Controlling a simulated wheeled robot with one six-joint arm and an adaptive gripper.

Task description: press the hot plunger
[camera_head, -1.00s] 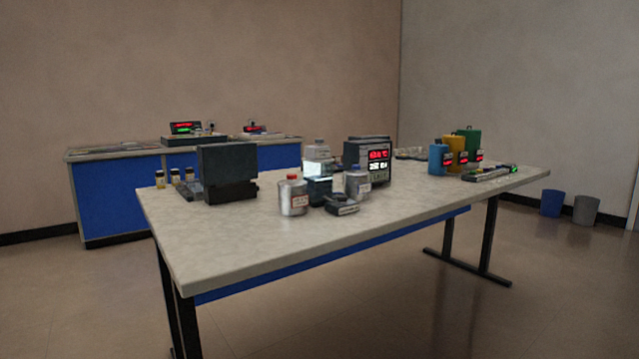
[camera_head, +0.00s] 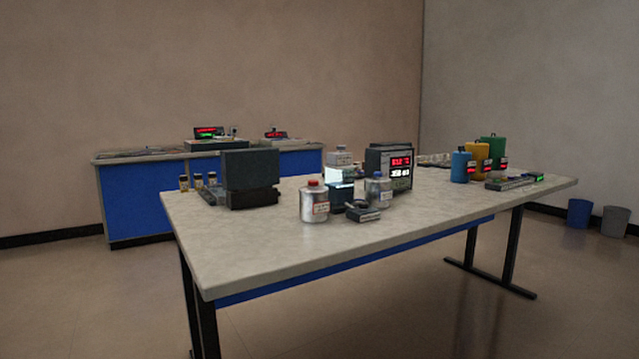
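I cannot make out a plunger in this view; the devices are small and blurred. A dark boxy instrument with red and white number readouts (camera_head: 389,167) stands at the middle of the light-topped table (camera_head: 260,250). A small dark box with a bright pale screen (camera_head: 340,186) stands left of it. A small dark low device (camera_head: 362,212) lies near the front edge. A larger dark grey two-part unit (camera_head: 250,178) stands at the table's left. My gripper is not in view.
Silver cans, one with a red cap (camera_head: 314,203) and one with a blue cap (camera_head: 378,191), crowd the table's middle. Blue, yellow and green containers (camera_head: 462,166) stand at the right. A blue bench (camera_head: 143,200) is behind. The table's front left and the floor before it are clear.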

